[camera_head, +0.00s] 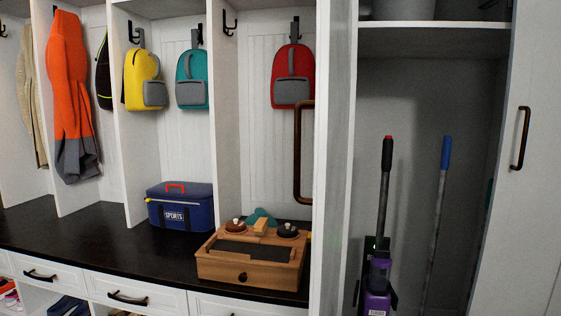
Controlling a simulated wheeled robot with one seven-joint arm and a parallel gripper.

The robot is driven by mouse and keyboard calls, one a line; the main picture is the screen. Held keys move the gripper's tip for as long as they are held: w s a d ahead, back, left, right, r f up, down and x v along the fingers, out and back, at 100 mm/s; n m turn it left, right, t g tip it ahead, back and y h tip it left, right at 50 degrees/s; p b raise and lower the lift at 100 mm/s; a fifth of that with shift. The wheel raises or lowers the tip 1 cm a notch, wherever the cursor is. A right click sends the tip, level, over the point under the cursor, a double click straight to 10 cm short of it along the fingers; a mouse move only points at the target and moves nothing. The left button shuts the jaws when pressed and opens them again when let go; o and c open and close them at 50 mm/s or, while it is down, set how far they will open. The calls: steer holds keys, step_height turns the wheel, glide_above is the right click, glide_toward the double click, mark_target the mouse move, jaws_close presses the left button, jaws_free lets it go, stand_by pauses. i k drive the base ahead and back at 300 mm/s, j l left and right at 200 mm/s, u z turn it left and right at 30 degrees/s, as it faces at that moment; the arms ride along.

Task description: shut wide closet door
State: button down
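A tall closet stands open at right. A white closet door (332,160) at its left side is seen nearly edge-on, swung out from the opening. A long dark bronze handle (297,152) shows at this door's left side. A white door panel (541,150) with a shorter dark handle (521,138) stands at the right of the opening; I cannot tell how far it is swung. Which of the two is the wide door is not clear. My gripper is not in view.
Inside the closet are a purple vacuum (378,275), a blue-handled pole (437,225) and a shelf (430,40) with a grey container. Left of it, a dark bench (90,240) carries a wooden toy box (250,265) and a blue cooler bag (180,207). Backpacks and coats hang above.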

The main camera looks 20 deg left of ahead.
mark_target(331, 103)
steer(key=i+j, duration=0.1)
steer(key=j, duration=0.45)
steer(key=i+j+z, duration=0.15)
steer(key=j, duration=1)
steer(key=i+z, duration=0.05)
steer(key=i, duration=0.05)
